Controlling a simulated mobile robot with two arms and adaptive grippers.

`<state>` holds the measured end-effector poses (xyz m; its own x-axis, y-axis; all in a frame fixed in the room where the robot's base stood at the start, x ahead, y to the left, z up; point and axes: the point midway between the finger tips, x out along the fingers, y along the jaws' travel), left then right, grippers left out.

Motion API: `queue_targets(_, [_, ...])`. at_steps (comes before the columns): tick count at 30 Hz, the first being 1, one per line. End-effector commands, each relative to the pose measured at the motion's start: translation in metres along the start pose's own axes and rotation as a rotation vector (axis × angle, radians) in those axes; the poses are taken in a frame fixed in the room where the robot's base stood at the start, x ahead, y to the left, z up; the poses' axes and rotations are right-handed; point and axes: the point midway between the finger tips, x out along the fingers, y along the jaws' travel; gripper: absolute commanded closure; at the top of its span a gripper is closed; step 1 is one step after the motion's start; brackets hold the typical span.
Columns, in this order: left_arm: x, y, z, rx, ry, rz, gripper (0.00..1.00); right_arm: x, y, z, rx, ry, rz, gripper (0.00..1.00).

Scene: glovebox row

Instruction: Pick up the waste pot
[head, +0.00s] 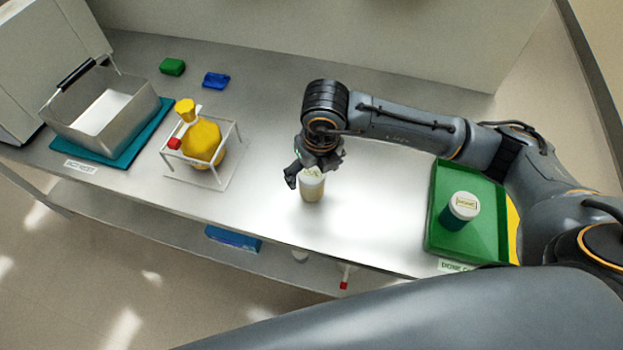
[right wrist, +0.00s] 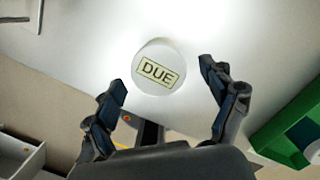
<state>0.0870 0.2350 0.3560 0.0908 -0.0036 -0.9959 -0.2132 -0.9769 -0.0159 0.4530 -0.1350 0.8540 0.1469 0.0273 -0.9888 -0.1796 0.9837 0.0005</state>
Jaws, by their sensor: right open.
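A waste pot (head: 312,188), cream-sided with a white lid, stands upright on the steel bench near its front middle. In the right wrist view its round white lid (right wrist: 158,68) carries a yellow label reading DUE. My right gripper (head: 304,177) is open just above and beside the pot, hiding part of its lid. In the right wrist view the parted fingers (right wrist: 162,77) are on either side of the lid's lower part, with gaps to it. My left gripper is not in view.
A second pot (head: 462,206), with a white lid and dark teal side, stands on a green tray (head: 483,244) at right. A wire frame (head: 203,184) holding a yellow bottle (head: 203,139) and a steel basket (head: 70,108) stand left. The bench around the pot is clear.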

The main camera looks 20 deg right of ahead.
Motion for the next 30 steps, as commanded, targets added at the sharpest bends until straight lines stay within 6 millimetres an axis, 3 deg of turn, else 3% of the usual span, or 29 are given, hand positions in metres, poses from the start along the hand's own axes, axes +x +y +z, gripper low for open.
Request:
queue_targets(9, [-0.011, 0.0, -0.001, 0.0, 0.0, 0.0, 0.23, 0.042, 0.001, 0.001, 0.0, 0.003, 0.0, 0.16])
queue_targets(17, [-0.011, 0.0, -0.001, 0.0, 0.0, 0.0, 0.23, 0.046, 0.001, 0.001, -0.001, 0.001, 0.0, 0.16])
queue_targets(27, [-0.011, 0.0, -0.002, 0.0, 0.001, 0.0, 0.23, 0.046, 0.001, 0.001, 0.0, 0.001, 0.0, 0.81])
queue_targets(30, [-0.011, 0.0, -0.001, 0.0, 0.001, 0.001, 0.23, 0.045, 0.001, 0.002, 0.0, 0.0, 0.0, 0.82])
